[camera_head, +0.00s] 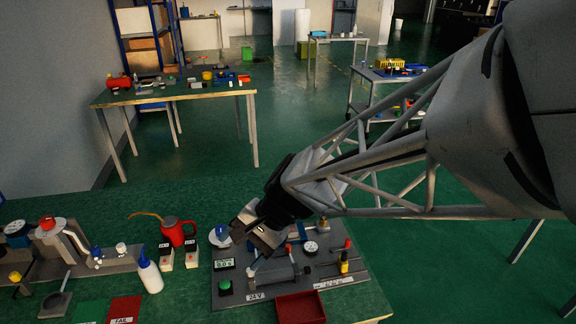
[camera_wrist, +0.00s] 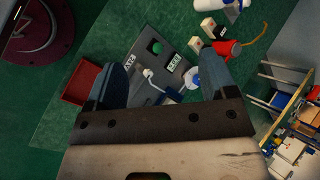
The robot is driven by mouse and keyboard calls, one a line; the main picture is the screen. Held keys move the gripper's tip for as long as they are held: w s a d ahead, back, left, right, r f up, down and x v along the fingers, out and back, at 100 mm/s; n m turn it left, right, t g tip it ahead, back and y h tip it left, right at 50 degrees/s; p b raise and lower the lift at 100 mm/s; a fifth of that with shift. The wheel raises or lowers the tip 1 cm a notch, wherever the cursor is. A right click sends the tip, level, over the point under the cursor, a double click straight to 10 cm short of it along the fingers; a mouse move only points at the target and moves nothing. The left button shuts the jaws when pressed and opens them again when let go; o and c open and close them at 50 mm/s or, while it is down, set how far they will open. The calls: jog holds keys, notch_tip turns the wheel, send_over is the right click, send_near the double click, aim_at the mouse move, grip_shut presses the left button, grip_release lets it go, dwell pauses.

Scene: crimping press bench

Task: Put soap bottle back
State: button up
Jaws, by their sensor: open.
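A white squeeze bottle with a blue nozzle (camera_head: 150,274), which looks like the soap bottle, stands upright on the green bench at the left of the press board. In the wrist view its white body (camera_wrist: 233,13) shows at the top edge, partly cut off. My gripper (camera_head: 258,240) is over the grey press board (camera_head: 232,295), to the right of the bottle and apart from it. In the wrist view the two fingers of my gripper (camera_wrist: 164,68) are spread wide with nothing held between them.
A red oil can (camera_head: 177,233) and two small labelled blocks (camera_head: 166,258) stand between the bottle and the board. A red tray (camera_head: 300,308) is at the board's front. Red and green mats (camera_head: 124,309) lie left of the bottle. A gauge fixture (camera_head: 50,240) stands far left.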

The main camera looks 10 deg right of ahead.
jog(key=s+d+r+n+t+h, duration=0.1)
jog(key=s+d+r+n+h, duration=0.2)
jog(key=d, duration=0.5)
jog(key=s+d+r+n+t+h, duration=0.1)
jog(key=s+d+r+n+h, duration=0.2)
jog(key=s+d, duration=0.4)
notch_tip(320, 180, up, 3)
jog(key=shift+s+d+f+n+t+h, duration=0.2)
jog(key=shift+s+d+n+t+h, duration=0.15)
jog(key=shift+d+h, duration=0.75)
